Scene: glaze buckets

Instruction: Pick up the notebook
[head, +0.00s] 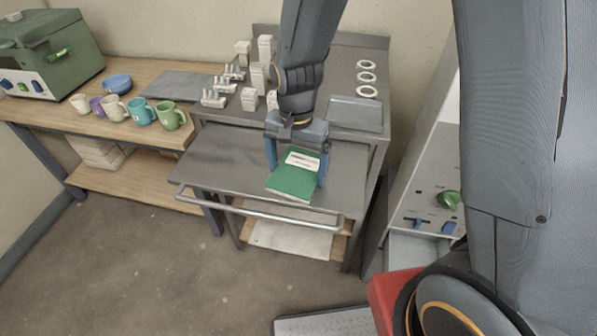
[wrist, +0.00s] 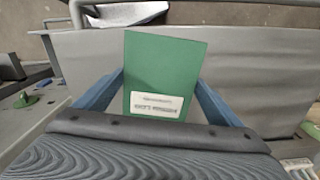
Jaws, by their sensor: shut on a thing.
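The notebook (head: 292,179) has a green cover with a white label and lies between the blue fingers of my gripper (head: 297,165), over the front part of the grey metal cart top (head: 225,160). In the wrist view the notebook (wrist: 165,70) sits between the two blue fingers of my gripper (wrist: 160,95), its label towards the palm. The gripper is shut on the notebook. I cannot tell whether its underside touches the metal top. The label's text is too small to read surely.
Behind stand several white blocks (head: 258,75), white rings (head: 367,78) and a grey tray (head: 355,113). A wooden bench (head: 75,115) on the left holds several mugs (head: 142,110), a blue bowl (head: 117,83) and a green box-like machine (head: 52,50). A handle rail (head: 270,214) runs along the cart's front.

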